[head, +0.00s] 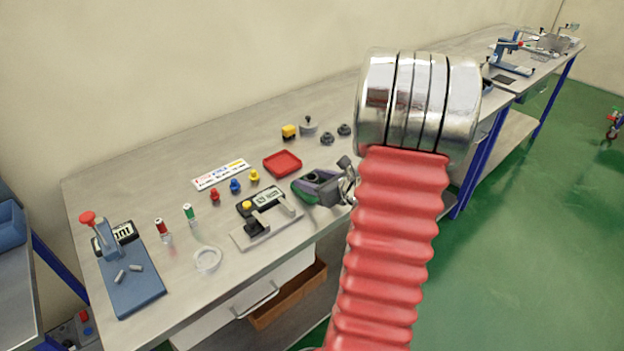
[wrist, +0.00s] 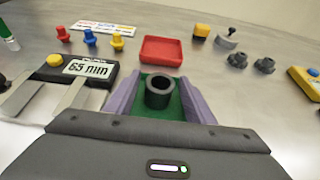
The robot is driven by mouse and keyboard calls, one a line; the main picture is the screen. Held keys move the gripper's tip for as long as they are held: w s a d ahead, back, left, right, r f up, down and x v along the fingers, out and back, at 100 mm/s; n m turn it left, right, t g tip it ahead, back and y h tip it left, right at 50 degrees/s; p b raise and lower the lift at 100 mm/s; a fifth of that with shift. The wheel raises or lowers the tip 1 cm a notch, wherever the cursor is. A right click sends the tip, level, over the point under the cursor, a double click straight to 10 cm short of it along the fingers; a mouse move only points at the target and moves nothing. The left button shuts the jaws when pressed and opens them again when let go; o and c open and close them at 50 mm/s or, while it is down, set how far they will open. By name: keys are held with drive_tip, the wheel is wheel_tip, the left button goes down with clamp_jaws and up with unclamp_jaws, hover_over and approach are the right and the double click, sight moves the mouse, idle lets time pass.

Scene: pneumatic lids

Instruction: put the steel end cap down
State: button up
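The steel end cap (wrist: 159,101) is a short dark grey cylinder with a round hole in its top. It shows in the wrist view between the purple, green-lined fingers of my gripper (wrist: 160,84), which looks closed on it. In the head view my gripper (head: 316,187) is over the front part of the grey workbench (head: 140,180), right of the 65 mm display. I cannot make out the cap in that view. How far the cap is above the bench cannot be told.
A red tray (wrist: 162,51) lies just beyond the fingers. The display unit (wrist: 88,69) is left of them. A yellow block (wrist: 201,31), a grey part with a knob (wrist: 227,40) and two dark fittings (wrist: 252,62) stand to the right. Bare bench lies between tray and fittings.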

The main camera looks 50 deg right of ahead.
drive_tip(key=shift+r, duration=0.1)
drive_tip(key=shift+s+r, duration=0.2)
drive_tip(key=shift+s, duration=0.2)
drive_tip(key=v, duration=1.1)
idle(0.5)
drive_tip(key=w+a+r+n+g+y, duration=0.2)
drive_tip(key=a+n+g+y, duration=0.1)
drive_tip(key=a+n, duration=0.8)
drive_tip(key=w+a+r+n+g+y, duration=0.1)
drive_tip(key=w+a+n+g+y, duration=0.15)
drive_tip(key=a+n, duration=0.9)
drive_tip(key=s+a+r+n+g+h, duration=0.1)
drive_tip(key=s+a+r+n+h, duration=0.1)
drive_tip(key=a+n, duration=0.5)
drive_tip(key=s+a+r+n+g+h, duration=0.1)
drive_tip(key=s+a+r+n+h, duration=0.1)
drive_tip(key=s+a+r+n, duration=0.2)
drive_tip(key=shift+s+a+r+n, duration=0.2)
drive_tip(key=shift+s+a+n, duration=1.3)
drive_tip(key=shift+n, duration=0.35)
